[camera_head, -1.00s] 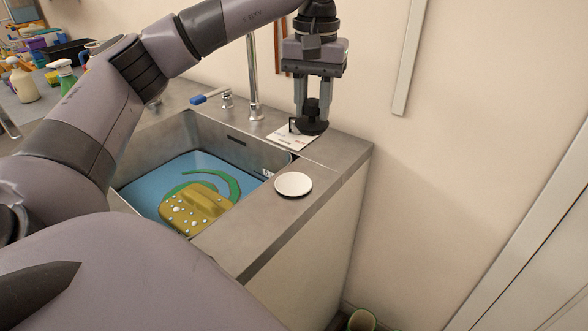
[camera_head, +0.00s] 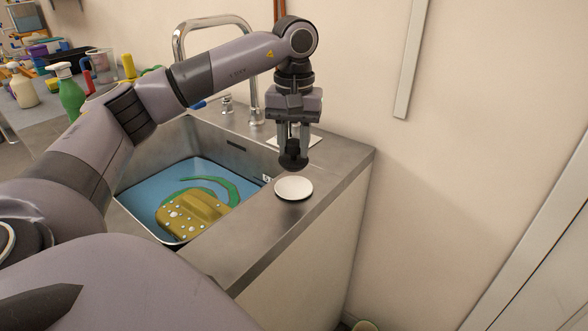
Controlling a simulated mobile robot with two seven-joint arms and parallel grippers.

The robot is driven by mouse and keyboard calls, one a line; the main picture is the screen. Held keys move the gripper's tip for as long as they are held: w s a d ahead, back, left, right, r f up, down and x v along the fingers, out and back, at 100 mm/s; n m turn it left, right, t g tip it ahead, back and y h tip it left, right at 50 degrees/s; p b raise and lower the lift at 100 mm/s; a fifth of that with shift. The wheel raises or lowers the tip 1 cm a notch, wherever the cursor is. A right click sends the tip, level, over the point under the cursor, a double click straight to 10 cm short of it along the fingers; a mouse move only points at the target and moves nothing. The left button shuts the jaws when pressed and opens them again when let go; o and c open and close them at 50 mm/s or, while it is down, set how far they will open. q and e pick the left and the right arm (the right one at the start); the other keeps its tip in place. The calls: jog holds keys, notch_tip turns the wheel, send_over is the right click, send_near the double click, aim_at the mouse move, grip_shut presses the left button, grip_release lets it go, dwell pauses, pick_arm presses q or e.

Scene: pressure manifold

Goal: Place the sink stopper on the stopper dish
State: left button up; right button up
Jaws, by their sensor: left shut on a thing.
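The sink stopper (camera_head: 293,160) is a black disc with a knob on top. My left gripper (camera_head: 293,145) is shut on its knob and holds it upright. The stopper dish (camera_head: 294,188) is a round white plate lying flat on the steel counter to the right of the sink. The stopper hangs just behind and above the dish, apart from it in the picture; its exact height is hard to tell. My right gripper is not in view.
The steel sink (camera_head: 160,165) holds blue water with a yellow spotted object (camera_head: 190,212) and a green curved strip. A tap (camera_head: 256,105) stands behind my left arm. A white card (camera_head: 306,141) lies behind the stopper. Bottles, including a green spray bottle (camera_head: 70,97), stand at far left.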

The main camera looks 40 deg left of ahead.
aim_at(294, 159)
pick_arm(q)
jog(key=shift+f, duration=2.6)
jog(key=shift+f, duration=0.2)
jog(key=o, duration=1.1)
jog(key=shift+r, duration=0.1)
jog(key=shift+r, duration=0.1)
notch_tip(294, 159, up, 12)
jog(key=shift+r+p, duration=0.1)
jog(key=shift+p, duration=0.4)
